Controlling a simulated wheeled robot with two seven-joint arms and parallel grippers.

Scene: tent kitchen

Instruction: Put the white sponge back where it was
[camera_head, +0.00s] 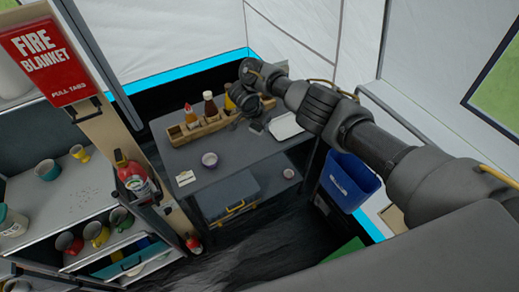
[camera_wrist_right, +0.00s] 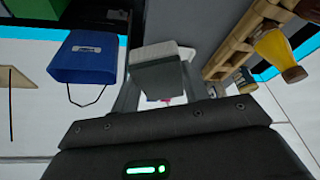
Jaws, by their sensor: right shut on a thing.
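My right gripper (camera_head: 252,108) reaches in from the right over the back of the grey table, beside the condiment rack. Whether the sponge touches the tray or table cannot be told. My left gripper is not in view.
The wooden condiment rack (camera_head: 203,127) holds several bottles along the table's back. A small bowl (camera_head: 209,159) and a white card-like item (camera_head: 185,178) stand at the front left. A blue bin (camera_head: 348,181) hangs right of the table. The table's middle is clear.

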